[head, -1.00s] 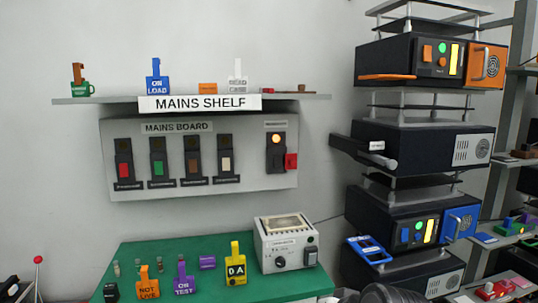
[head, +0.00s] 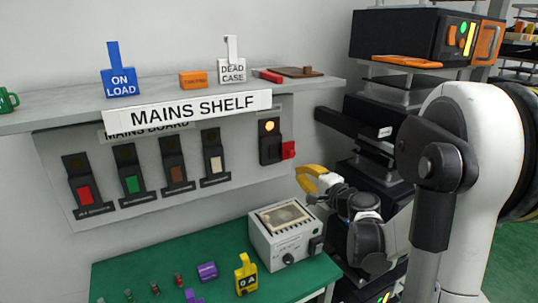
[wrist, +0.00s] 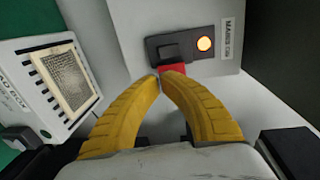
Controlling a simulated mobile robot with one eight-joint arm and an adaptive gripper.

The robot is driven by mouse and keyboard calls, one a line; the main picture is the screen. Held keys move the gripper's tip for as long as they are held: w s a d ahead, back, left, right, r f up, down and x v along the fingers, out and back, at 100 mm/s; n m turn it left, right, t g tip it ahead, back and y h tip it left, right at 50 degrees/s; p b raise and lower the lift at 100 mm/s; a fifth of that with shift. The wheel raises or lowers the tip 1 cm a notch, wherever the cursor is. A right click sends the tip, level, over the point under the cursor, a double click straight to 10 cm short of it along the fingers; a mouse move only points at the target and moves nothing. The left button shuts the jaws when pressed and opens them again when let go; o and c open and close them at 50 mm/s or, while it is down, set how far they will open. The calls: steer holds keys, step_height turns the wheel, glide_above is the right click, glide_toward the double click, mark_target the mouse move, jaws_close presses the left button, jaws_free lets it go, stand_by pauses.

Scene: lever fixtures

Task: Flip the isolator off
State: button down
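The isolator (head: 270,142) is the dark switch unit at the right end of the mains board, with a lit orange lamp and a red handle (head: 288,150) at its lower right. In the wrist view the isolator (wrist: 175,46) lies beyond my fingertips, lamp lit, and the red handle (wrist: 173,69) shows just past the tips, partly covered by them. My gripper (head: 303,178) has yellow fingers and is in front of the board, below and right of the handle, seemingly apart from it. In the wrist view its fingertips (wrist: 160,79) meet with nothing visible between them.
Several other switches (head: 174,165) line the board to the left. The mains shelf (head: 60,119) overhangs the board and carries tags and small items. A grey meter box (head: 262,240) stands on the green bench (head: 215,245) below. Dark stacked equipment (head: 400,38) stands to the right.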

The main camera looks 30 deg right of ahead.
mark_target(273, 151)
steer(key=shift+s, duration=0.15)
steer(key=w+f+b, duration=0.1)
steer(key=w, duration=1.3)
steer(key=shift+a+f+b, duration=0.3)
steer(key=shift+f, duration=0.05)
steer(key=shift+w+f, duration=0.1)
steer(key=shift+w, duration=0.35)
steer(key=shift+b, duration=0.3)
